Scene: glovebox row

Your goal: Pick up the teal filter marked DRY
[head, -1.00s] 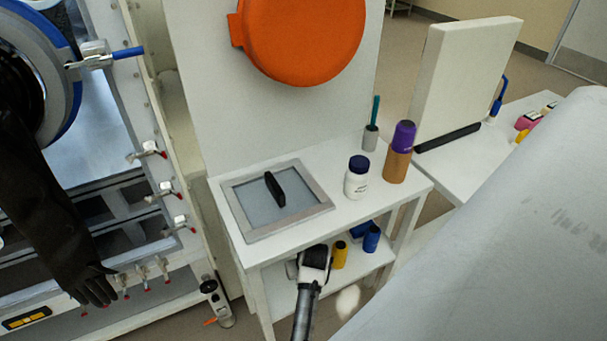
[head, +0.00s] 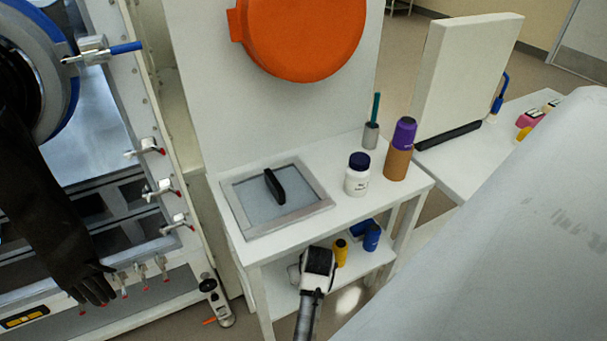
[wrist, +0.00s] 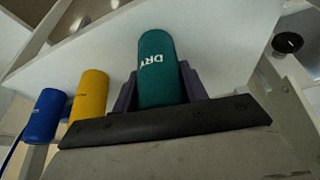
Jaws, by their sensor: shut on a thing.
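The teal filter (wrist: 156,75) with white DRY lettering is between the two fingers of my gripper (wrist: 158,88) in the wrist view. My gripper is shut on it, one finger against each side. The gripper's palm hides the filter's near end. In the head view my gripper and wrist (head: 318,265) are at the front of the small table's lower shelf, and the teal filter is hidden there. A yellow cylinder (wrist: 90,95) and a blue cylinder (wrist: 44,115) stand to the left of the filter in the wrist view.
The yellow cylinder (head: 341,252) and blue cylinder (head: 371,237) stand on the lower shelf (head: 283,295) right of my gripper. The tabletop (head: 330,222) above holds a white bottle (head: 357,175), a purple-and-orange cylinder (head: 399,150) and a framed panel with a black handle (head: 275,190).

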